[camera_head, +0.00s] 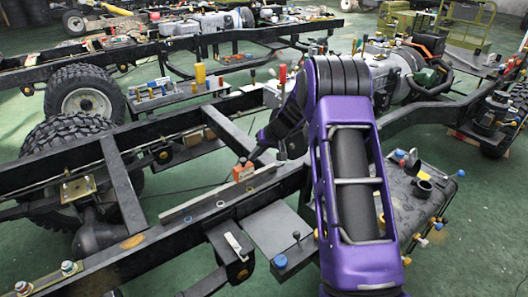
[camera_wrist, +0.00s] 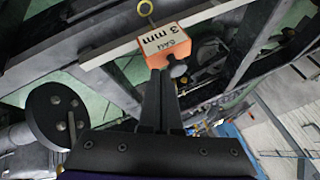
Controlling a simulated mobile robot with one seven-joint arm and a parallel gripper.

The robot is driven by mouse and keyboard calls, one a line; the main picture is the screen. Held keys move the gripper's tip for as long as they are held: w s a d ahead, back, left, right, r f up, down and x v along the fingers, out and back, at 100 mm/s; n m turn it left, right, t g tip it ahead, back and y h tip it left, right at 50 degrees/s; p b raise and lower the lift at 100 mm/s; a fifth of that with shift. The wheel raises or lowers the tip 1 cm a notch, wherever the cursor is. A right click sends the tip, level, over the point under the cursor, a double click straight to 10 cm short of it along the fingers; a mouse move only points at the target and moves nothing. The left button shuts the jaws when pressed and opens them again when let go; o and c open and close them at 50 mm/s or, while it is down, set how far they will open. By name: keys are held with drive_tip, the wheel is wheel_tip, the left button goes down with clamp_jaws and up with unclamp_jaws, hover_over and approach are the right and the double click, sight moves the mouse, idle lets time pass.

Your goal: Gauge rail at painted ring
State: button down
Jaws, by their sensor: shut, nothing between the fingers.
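The gauge is an orange block (camera_head: 243,170) with a white label, standing at the long grey straight bar (camera_head: 205,198) on the near chassis rail (camera_head: 160,237). In the wrist view the block (camera_wrist: 166,44) reads "3 mm" and has a dark round knob on its near side. My gripper (camera_head: 256,158) is at the block's right end. In the wrist view its fingers (camera_wrist: 160,76) are closed together right below the block; I cannot tell whether they touch it. A yellow ring (camera_wrist: 146,7) shows beyond the block.
A cross member (camera_head: 122,185) joins the rails. A grey plate with a blue knob (camera_head: 281,262) and a dark tank (camera_head: 415,200) stand beside the near rail. Large tyres (camera_head: 85,92) are at the left.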

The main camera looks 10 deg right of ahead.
drive_tip(key=shift+a, duration=0.2)
drive_tip(key=s+a+b, duration=0.4)
drive_tip(key=a, duration=0.7)
drive_tip(key=shift+s, duration=0.35)
drive_tip(key=shift+d+b, duration=0.1)
drive_tip(key=shift+b, duration=0.2)
